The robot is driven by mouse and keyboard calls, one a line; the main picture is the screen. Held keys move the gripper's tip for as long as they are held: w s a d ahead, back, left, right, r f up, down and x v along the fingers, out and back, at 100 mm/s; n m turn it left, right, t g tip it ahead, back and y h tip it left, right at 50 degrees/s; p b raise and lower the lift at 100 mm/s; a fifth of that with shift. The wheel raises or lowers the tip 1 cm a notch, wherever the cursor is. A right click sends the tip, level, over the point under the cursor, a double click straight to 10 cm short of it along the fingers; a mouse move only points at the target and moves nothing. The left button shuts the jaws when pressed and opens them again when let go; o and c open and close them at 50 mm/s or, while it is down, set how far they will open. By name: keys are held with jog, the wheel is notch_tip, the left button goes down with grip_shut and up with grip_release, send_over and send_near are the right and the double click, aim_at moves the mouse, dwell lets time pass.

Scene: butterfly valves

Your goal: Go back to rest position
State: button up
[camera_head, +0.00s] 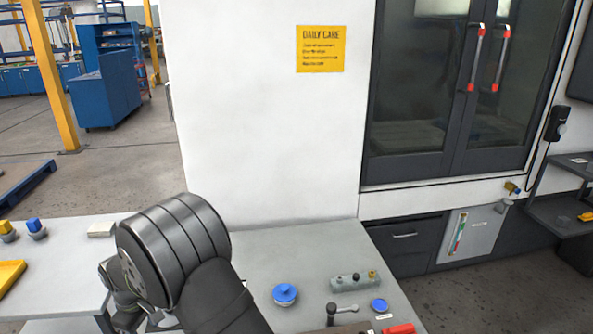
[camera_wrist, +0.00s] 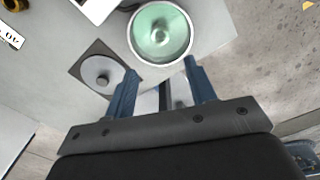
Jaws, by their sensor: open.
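My gripper (camera_wrist: 160,76) is open in the wrist view, with its two blue fingers apart and nothing between them. Beyond the fingertips, a round green-topped part (camera_wrist: 150,45) and a grey disc on a dark square plate (camera_wrist: 101,73) lie on a grey surface. In the head view my arm covers the lower left middle, and the gripper is mostly hidden behind it. A blue-handled valve (camera_head: 36,228) and a yellow-handled valve (camera_head: 7,231) stand on the left table, apart from the arm.
The right table (camera_head: 300,255) holds a blue-topped knob (camera_head: 285,294), a grey fitting block (camera_head: 355,282), a blue disc (camera_head: 379,305) and a red-handled item (camera_head: 398,329). A yellow tray (camera_head: 10,273) lies at left. A white machine wall (camera_head: 265,120) rises behind.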

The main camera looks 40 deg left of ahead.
notch_tip(320, 180, down, 13)
jog(key=shift+d+r, duration=0.1)
notch_tip(320, 180, up, 4)
jog(key=shift+r, duration=0.2)
jog(key=w+d+r, duration=0.6)
jog(key=w+r, duration=0.1)
jog(key=w, duration=0.2)
jog(key=w+m, duration=0.5)
jog(key=w, duration=1.5)
jog(key=s+a+f, duration=0.2)
jog(key=a+f, duration=0.1)
jog(key=s+a+f, duration=0.2)
jog(key=a, duration=0.1)
jog(key=s+a+f, duration=0.2)
jog(key=s+f, duration=0.1)
jog(key=shift+a+f, duration=0.3)
jog(key=shift+a, duration=0.1)
jog(key=shift+f, duration=0.3)
